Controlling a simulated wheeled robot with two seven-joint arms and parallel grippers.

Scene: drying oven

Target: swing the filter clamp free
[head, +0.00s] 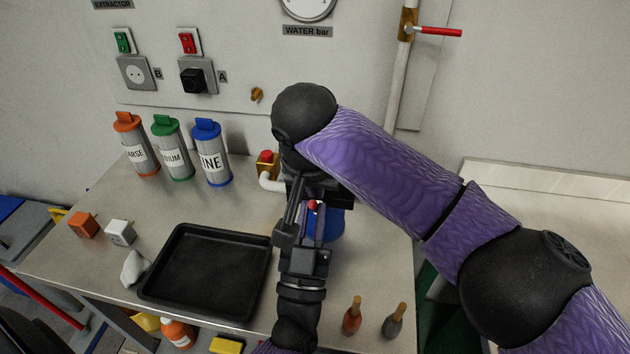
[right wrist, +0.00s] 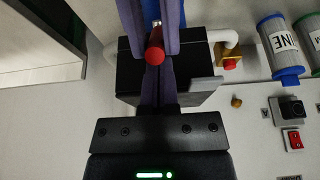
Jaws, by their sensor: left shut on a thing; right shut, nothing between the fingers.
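A filter unit with a black head (right wrist: 190,62) and a blue body (head: 336,226) stands at the back of the bench, partly hidden by my arms. A red-tipped handle (head: 313,205), apparently that of the filter clamp, sticks out in front of it. My left gripper (head: 313,212) comes from below in the head view, its two purple fingers closed on either side of this handle. In the right wrist view, the red tip (right wrist: 155,48) shows between those fingers. My right gripper (right wrist: 156,75) is shut and empty, close by. Its fingertips are hidden in the head view.
Three labelled filter canisters (head: 172,150) with orange, green and blue caps stand at the back left. A black tray (head: 205,270) lies on the bench (head: 90,258) left of my left gripper. A white pipe with a yellow-and-red fitting (head: 267,162) is beside the filter.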

